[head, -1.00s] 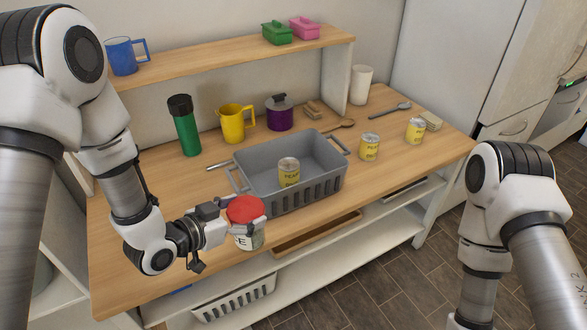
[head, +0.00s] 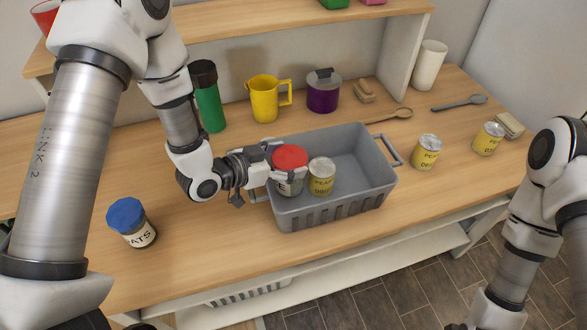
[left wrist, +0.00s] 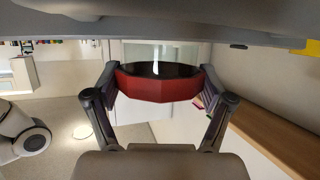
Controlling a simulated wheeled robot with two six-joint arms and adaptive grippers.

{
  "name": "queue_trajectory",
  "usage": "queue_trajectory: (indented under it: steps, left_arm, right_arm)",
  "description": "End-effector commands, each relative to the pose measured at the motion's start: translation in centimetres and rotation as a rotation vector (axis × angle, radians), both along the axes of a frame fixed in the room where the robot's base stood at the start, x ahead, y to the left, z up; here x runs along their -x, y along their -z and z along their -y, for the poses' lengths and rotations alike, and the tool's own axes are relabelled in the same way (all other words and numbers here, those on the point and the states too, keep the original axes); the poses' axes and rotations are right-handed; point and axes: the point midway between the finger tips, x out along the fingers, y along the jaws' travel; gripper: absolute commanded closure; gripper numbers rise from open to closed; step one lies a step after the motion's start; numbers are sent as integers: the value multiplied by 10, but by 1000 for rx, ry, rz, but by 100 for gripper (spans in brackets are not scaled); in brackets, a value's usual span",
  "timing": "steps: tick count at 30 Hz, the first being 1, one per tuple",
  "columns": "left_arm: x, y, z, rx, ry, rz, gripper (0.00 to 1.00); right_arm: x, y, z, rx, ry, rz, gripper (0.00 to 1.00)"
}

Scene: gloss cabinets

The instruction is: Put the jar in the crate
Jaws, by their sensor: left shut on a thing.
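The jar with a red lid (head: 290,156) is held by my left gripper (head: 287,165), whose fingers are closed on either side of the lid. The red lid (left wrist: 158,87) also shows between both fingers in the left wrist view. The jar is upright at the left end of the grey crate (head: 335,207), within its outline, beside a yellow can (head: 321,177). I cannot tell whether it rests on the crate floor. A second jar with a blue lid (head: 126,214) stands on the counter at the left. My right gripper is out of view.
A green bottle (head: 209,100), yellow mug (head: 264,98) and purple pot (head: 323,93) stand behind the crate. A wooden spoon (head: 392,116) lies behind it. Two yellow cans (head: 426,152) stand to its right. The counter between blue-lidded jar and crate is clear.

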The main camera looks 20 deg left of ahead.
Motion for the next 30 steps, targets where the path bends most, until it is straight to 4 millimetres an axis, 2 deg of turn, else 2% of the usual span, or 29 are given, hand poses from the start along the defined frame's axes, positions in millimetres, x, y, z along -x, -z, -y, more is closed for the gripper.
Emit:
queue_trajectory:
  steps: [3,6,16,17,18,27,30]
  left_arm:
    - [1,23,0,-1,1,-3,88]
    - [0,35,0,0,1,-1,88]
    - [0,40,0,0,1,1,88]
    - [0,40,0,0,1,-1,12]
    - [0,39,0,0,1,-1,0]
    - [0,39,0,0,1,-1,0]
    - [0,33,0,0,1,0,0]
  right_arm:
    - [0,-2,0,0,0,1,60]
    - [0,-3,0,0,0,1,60]
    - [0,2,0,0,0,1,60]
    - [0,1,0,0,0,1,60]
    - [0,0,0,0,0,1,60]
    - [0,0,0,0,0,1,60]
    - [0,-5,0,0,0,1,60]
